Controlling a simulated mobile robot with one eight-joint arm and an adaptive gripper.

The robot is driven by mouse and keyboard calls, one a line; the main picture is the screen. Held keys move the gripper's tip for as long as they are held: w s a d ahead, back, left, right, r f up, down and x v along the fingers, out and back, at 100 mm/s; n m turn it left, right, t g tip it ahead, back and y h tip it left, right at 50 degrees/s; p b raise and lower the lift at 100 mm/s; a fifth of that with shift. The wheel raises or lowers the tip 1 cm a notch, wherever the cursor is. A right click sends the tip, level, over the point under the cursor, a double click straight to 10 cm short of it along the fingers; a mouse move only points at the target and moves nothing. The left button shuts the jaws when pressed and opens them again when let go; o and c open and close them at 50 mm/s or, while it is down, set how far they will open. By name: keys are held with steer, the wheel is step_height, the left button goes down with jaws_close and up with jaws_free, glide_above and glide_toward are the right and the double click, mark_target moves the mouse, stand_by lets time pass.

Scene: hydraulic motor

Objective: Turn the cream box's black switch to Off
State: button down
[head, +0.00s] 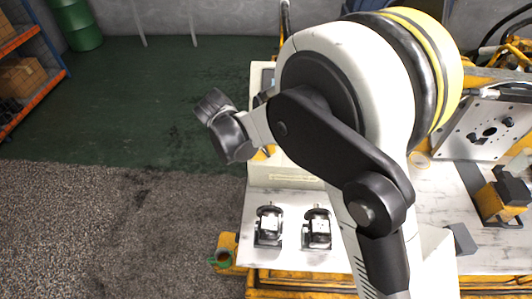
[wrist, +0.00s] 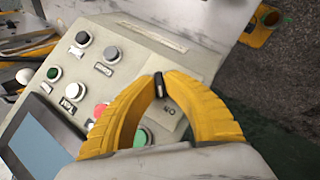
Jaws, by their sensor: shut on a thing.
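The cream box (wrist: 125,72) fills the middle of the wrist view, its sloped face carrying several round buttons. Its black switch (wrist: 158,86) is a small dark knob with a pale mark, standing at the edge of a pale plate lettered in black (wrist: 171,109). My gripper (wrist: 158,80) has its two yellow fingers closed around the switch, one tip on each side. The fingers hide part of the switch and panel, so I cannot tell which position it points to. In the head view my arm covers most of the cream box (head: 262,72), and the fingers are hidden.
A tilted screen (wrist: 40,150) sits beside the buttons. A red button (wrist: 100,110) and a green button (wrist: 142,137) are close to the fingers. In the head view, two small motor units (head: 317,228) stand on the pale bench (head: 285,258). Open floor lies left.

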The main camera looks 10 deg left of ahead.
steer(key=shift+n+t+h, duration=0.3)
steer(key=shift+n+h, duration=0.1)
steer(key=shift+n, duration=0.1)
steer(key=c, duration=1.5)
jaws_free()
steer(key=shift+w, duration=0.15)
steer(key=v, duration=1.2)
steer(key=shift+d, duration=0.1)
